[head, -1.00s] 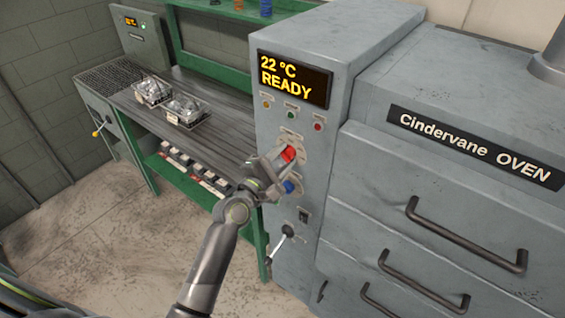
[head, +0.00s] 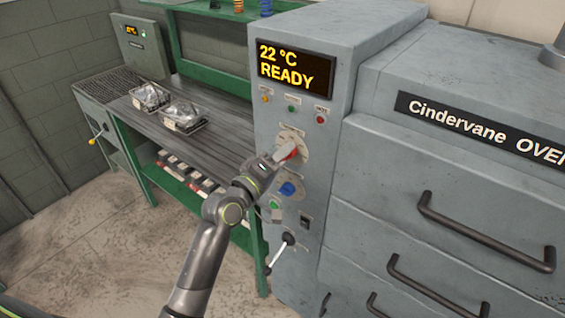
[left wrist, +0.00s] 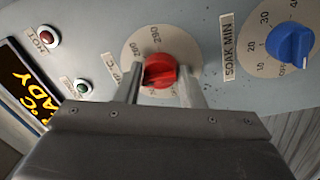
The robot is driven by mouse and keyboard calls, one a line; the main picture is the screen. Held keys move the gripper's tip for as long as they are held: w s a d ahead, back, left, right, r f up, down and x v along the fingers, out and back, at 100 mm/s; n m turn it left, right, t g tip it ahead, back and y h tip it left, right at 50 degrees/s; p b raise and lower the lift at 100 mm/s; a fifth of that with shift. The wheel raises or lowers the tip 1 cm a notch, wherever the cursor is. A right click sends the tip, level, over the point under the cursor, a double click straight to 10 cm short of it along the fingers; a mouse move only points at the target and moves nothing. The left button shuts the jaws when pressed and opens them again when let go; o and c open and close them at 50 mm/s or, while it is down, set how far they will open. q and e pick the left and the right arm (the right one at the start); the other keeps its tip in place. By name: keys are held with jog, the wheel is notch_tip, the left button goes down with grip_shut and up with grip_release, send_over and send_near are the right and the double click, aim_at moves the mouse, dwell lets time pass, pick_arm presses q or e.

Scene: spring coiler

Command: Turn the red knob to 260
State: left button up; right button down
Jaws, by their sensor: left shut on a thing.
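The red knob (head: 291,153) sits on a pale round dial on the grey oven control panel. It also shows in the left wrist view (left wrist: 160,71), with dial numbers around it, some hidden. A 290 is readable above it, with what looks like 260 to its left. My left gripper (head: 282,155) is shut on the red knob, one finger on each side in the left wrist view (left wrist: 160,86). The exact pointer reading is unclear. The display (head: 292,68) reads 22 °C READY. My right gripper is not in view.
A blue knob (head: 288,189) marked SOAK MIN is just below the red one. Small lamps (head: 291,109) sit above. A lever (head: 281,252) sticks out lower down. A green-framed bench (head: 215,130) with wire baskets stands left; oven drawers (head: 430,240) are right.

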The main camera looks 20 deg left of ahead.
pick_arm(q)
jog(key=shift+a+f+m+g+b, duration=0.1)
jog(key=shift+f+m+g+b, duration=0.1)
jog(key=shift+m+b, duration=1.75)
jog(key=shift+f+m+g+b, duration=0.15)
jog(key=shift+m+b, duration=0.6)
jog(key=shift+m, duration=2.3)
jog(key=shift+r, duration=0.1)
jog(key=o, duration=0.9)
jog(key=shift+o, duration=0.2)
jog(key=shift+r, duration=0.1)
jog(key=shift+s, duration=0.1)
